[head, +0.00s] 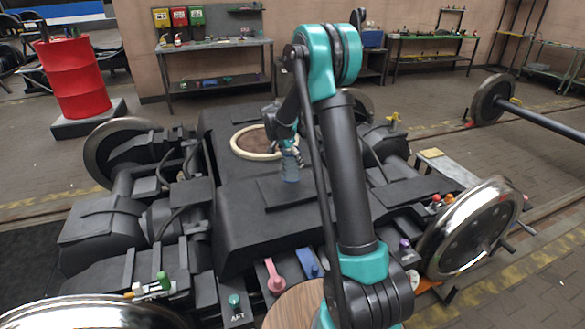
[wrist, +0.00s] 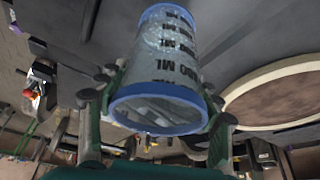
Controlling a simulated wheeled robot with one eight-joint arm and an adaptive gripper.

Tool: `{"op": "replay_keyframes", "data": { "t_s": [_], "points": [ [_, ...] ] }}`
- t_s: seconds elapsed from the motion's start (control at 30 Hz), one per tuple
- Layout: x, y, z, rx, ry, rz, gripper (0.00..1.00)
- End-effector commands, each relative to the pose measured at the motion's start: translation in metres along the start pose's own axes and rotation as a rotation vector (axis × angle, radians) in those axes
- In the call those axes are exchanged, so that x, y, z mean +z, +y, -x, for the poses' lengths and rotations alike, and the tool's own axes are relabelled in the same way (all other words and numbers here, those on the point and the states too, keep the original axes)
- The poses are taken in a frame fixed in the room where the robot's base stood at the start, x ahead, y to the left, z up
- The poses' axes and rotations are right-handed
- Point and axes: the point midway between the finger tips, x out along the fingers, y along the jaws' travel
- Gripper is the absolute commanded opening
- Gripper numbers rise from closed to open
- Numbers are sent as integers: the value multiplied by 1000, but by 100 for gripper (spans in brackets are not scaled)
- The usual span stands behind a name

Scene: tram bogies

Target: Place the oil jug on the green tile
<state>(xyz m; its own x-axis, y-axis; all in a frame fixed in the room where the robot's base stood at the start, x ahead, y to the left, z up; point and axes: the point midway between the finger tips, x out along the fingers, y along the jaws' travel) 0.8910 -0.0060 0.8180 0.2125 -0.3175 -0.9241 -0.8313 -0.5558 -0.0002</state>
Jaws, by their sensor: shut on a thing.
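The oil jug (wrist: 165,62) is a clear cylinder with blue rims and dark ML markings. It fills the upper middle of the wrist view. My gripper (wrist: 158,112) has a finger on each side of it and is shut on it. In the head view the jug (head: 290,167) shows small and bluish below my gripper (head: 289,146), over a raised dark plate on the bogie. I cannot tell whether its base touches that plate. I cannot make out a green tile in either view.
A round brown pad with a pale rim (head: 258,141) lies just left of the jug on the dark bogie frame (head: 235,210). Shiny wheels (head: 470,228) flank the bogie. A red drum (head: 73,78) and workbenches (head: 215,62) stand behind. Small coloured-handled tools (head: 274,276) lie in front.

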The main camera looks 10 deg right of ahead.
Motion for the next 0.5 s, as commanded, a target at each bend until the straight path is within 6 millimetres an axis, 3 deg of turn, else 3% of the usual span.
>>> {"op": "replay_keyframes", "data": {
  "t_s": [0.33, 0.5],
  "points": [
    [14, 0, -33, 0, 0, 0, 31],
    [15, 0, -37, 0, 0, 0, 31]
  ]
}}
